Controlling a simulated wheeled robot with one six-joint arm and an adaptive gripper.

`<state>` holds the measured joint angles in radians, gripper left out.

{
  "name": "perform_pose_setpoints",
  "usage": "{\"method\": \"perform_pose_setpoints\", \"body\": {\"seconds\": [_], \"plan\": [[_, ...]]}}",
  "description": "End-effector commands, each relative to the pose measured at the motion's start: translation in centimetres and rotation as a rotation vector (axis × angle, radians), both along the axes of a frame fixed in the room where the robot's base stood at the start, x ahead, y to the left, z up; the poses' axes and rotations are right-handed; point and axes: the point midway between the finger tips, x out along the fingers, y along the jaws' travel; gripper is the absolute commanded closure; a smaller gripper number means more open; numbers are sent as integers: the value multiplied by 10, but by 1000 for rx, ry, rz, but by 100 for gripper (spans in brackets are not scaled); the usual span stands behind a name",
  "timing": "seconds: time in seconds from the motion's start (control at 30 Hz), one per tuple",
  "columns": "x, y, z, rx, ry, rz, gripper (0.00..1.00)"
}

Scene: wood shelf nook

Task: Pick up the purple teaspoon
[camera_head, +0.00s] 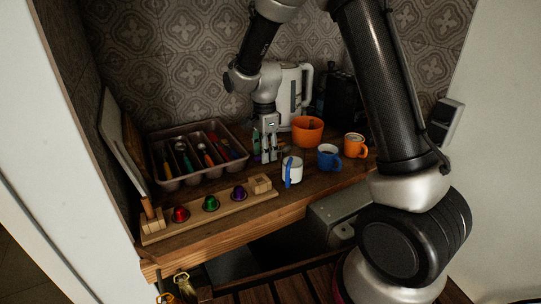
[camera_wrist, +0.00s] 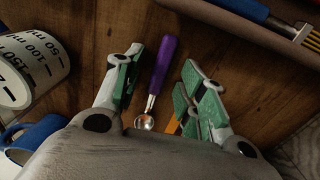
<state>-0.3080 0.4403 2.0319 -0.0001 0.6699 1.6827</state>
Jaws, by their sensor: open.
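The purple teaspoon lies on the wooden counter in the wrist view, its purple handle (camera_wrist: 163,62) pointing up the picture and its metal bowl (camera_wrist: 145,122) toward my palm. My gripper (camera_wrist: 161,82) is open above it, with one green-padded finger on each side of the handle. I see clear gaps between both fingers and the handle. In the head view my gripper (camera_head: 266,146) points down at the counter between the cutlery tray and the mugs. The teaspoon cannot be made out clearly there.
A grey cutlery tray (camera_head: 160,185) stands left of my gripper; its edge shows in the wrist view (camera_wrist: 240,22). A white cup with a blue handle (camera_head: 296,165), blue mug (camera_head: 329,158), orange mug (camera_head: 354,146) and orange bowl (camera_head: 307,131) stand right. A wooden capsule rack (camera_head: 225,207) lies in front.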

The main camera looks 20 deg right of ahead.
Motion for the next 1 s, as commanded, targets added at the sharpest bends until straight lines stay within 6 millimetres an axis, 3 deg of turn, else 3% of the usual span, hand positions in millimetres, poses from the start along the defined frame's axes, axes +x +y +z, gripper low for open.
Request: {"method": "perform_pose_setpoints", "body": {"seconds": [0.03, 0.23, 0.63, 1.0], "plan": [[0, 0, 0, 0, 0, 0, 63], [0, 0, 0, 0, 0, 0, 100], [1, 0, 8, 1, -4, 0, 100], [1, 0, 80, 2, -4, 0, 100]]}}
